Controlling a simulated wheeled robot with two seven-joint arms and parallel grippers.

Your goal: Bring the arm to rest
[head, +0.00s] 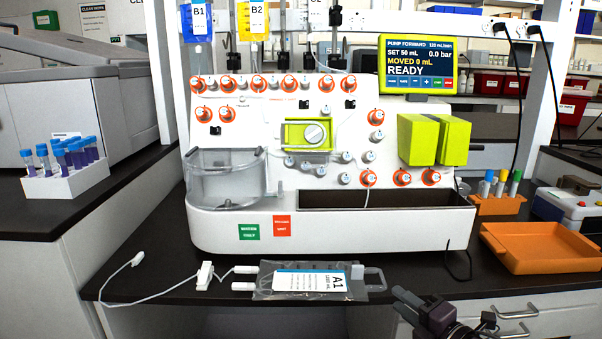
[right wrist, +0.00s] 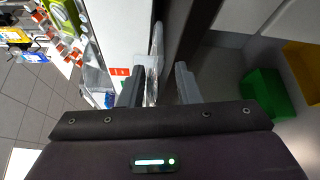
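My right gripper (head: 418,308) is at the lower right of the head view, by the bench's front edge. In the right wrist view its two fingers (right wrist: 159,85) stand apart with nothing held between them. The bag labelled A1 (head: 310,281) lies flat on the bench in front of the cell processor, to the left of the gripper and apart from it. My left gripper is not in view.
The white cell processor (head: 330,222) fills the middle of the bench. An orange tray (head: 545,248) and a tube rack (head: 497,206) stand at the right. A white rack of purple-banded tubes (head: 66,183) is at the left. Tubing (head: 150,297) lies along the front.

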